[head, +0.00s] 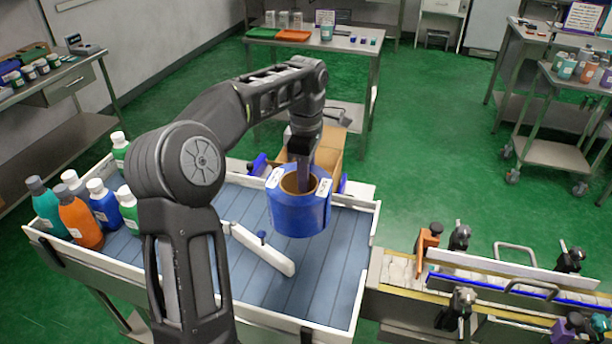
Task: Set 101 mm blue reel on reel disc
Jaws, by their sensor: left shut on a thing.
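The blue reel (300,220) has a brown core and white labels on its upper face. It hangs from my left gripper (302,172), above the right part of the blue-grey slatted table. The gripper points down, with its fingers at the core and the near wall; the exact grip is partly hidden. I cannot make out the reel disc; the reel and my arm cover part of the area behind. My right gripper is not in view.
The slatted table has a white rim (371,240), a white guide bar (262,250) and several bottles (80,220) at its left. A cardboard box (330,150) is behind the reel. A railed conveyor (500,275) runs right.

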